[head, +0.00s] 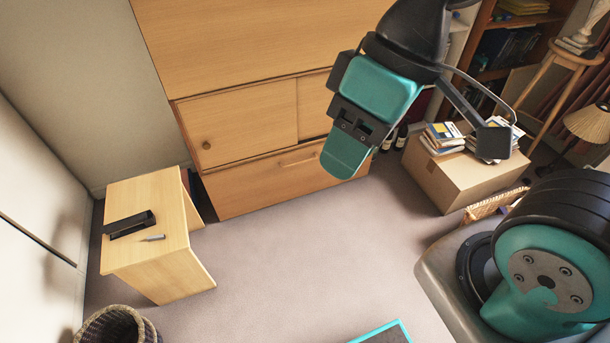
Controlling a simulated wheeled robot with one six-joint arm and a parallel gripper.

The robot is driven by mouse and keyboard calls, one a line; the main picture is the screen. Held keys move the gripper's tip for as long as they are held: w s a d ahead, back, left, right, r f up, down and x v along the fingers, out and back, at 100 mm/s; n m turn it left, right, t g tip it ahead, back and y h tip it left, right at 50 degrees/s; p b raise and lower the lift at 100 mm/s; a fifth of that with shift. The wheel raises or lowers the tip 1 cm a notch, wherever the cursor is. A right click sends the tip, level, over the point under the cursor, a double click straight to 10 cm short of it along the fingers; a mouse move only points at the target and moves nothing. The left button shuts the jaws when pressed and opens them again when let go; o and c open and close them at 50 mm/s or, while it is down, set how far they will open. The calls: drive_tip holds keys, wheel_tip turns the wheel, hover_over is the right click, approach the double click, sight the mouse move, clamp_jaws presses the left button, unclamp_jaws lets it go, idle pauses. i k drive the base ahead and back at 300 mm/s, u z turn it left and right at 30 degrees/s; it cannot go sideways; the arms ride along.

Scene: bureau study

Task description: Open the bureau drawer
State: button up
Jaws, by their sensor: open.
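The wooden bureau (225,55) stands against the back wall in the head view. Its wide bottom drawer (250,187) appears shut, with its front in line with the bureau. A long slim handle (298,161) shows near the drawer's upper edge. My gripper (346,155) hangs in front of the bureau's right part, open and with nothing seen in it.
A small wooden table (150,255) with a black tray (130,225) and a small pen-like item (152,238) stands at left. A cardboard box (440,180) with books (443,137) stands at right. A wicker basket (115,325) is at lower left. The carpet (290,255) before the drawer is clear.

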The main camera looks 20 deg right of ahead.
sight(247, 188)
drive_tip(key=k, duration=0.55)
drive_tip(key=u, duration=0.65)
drive_tip(key=i, duration=1.35)
drive_tip(key=z, duration=0.7)
